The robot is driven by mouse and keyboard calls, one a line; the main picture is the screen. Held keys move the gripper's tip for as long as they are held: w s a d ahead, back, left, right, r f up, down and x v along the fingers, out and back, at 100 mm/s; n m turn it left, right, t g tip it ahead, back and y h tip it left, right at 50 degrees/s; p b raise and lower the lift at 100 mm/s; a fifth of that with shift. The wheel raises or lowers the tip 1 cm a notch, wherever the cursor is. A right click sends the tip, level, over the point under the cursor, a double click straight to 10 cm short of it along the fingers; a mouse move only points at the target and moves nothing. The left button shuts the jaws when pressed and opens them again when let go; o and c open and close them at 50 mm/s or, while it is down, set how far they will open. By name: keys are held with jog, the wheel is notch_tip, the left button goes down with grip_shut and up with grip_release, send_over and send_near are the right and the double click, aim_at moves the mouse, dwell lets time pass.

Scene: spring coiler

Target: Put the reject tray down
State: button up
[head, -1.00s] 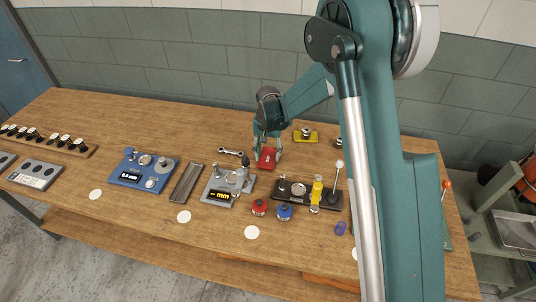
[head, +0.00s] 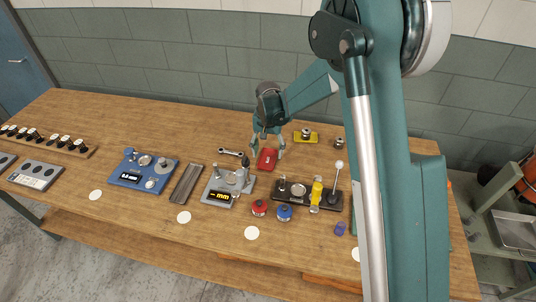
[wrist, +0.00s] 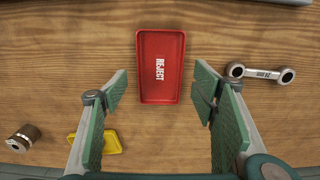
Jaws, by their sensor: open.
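The red reject tray (head: 267,159) lies flat on the wooden bench top, near the middle. In the wrist view the tray (wrist: 161,88) shows empty, with REJECT lettered on its floor. My gripper (head: 268,143) is open above and just behind the tray in the head view. In the wrist view its green-padded fingers (wrist: 160,100) stand wide apart, one on each side of the tray, with a gap between each finger and the tray's sides. Nothing is held between them.
A double-ended wrench-like gauge (wrist: 262,73) lies beside the tray. A yellow tray (head: 305,137) with a metal part stands behind right. A grey gauge (head: 228,186) and a black fixture (head: 300,196) with an upright lever stand in front. Bare bench lies behind left.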

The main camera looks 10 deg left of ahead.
aim_at(270, 159)
notch_tip(270, 159, up, 10)
dwell(0.5)
dwell(0.6)
jog(key=shift+d, duration=0.1)
jog(key=s+d+r+t, duration=0.2)
jog(key=s+d+r, duration=0.4)
jog(key=d+r, duration=0.5)
jog(key=s+d+r+t, duration=0.1)
jog(key=s+d+r, duration=0.65)
jog(key=d, duration=0.55)
jog(key=s+d+t, duration=0.2)
jog(key=s+d, duration=0.6)
jog(key=s, duration=0.2)
jog(key=s+d+t, duration=0.2)
jog(key=s+d, duration=0.6)
jog(key=s, duration=0.3)
jog(key=shift+s+d+r, duration=0.25)
jog(key=shift+s+r, duration=0.05)
